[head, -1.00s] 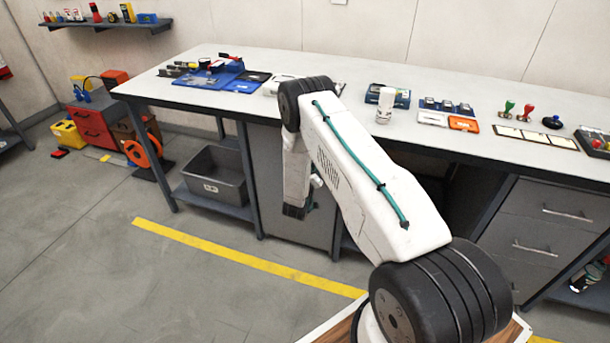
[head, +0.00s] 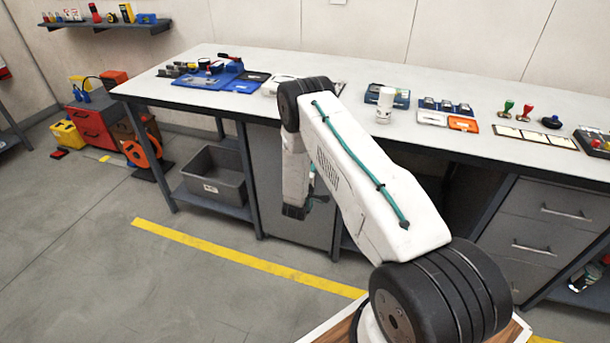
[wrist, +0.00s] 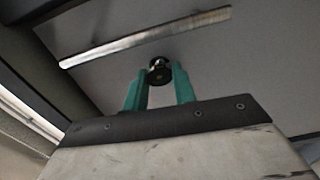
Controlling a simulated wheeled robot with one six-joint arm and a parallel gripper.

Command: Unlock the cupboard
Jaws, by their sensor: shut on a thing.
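The cupboard (head: 266,200) is a grey-fronted unit under the workbench, partly hidden behind my arm in the head view. In the wrist view its flat grey front (wrist: 245,65) fills the background, with a long metal handle bar (wrist: 145,38) across it. My gripper (wrist: 157,80) has teal fingers shut on a small black round piece (wrist: 159,68) below the bar. The piece lies against or close to the grey front; I cannot tell whether it is a key head or a lock knob. In the head view the fingertips are hard to make out.
The workbench top (head: 330,70) above carries trays, stamps and a white cylinder (head: 385,104). A grey bin (head: 215,172) sits on the low shelf at left. Drawers (head: 555,210) stand at right. The floor before the cupboard is clear, crossed by a yellow line (head: 240,258).

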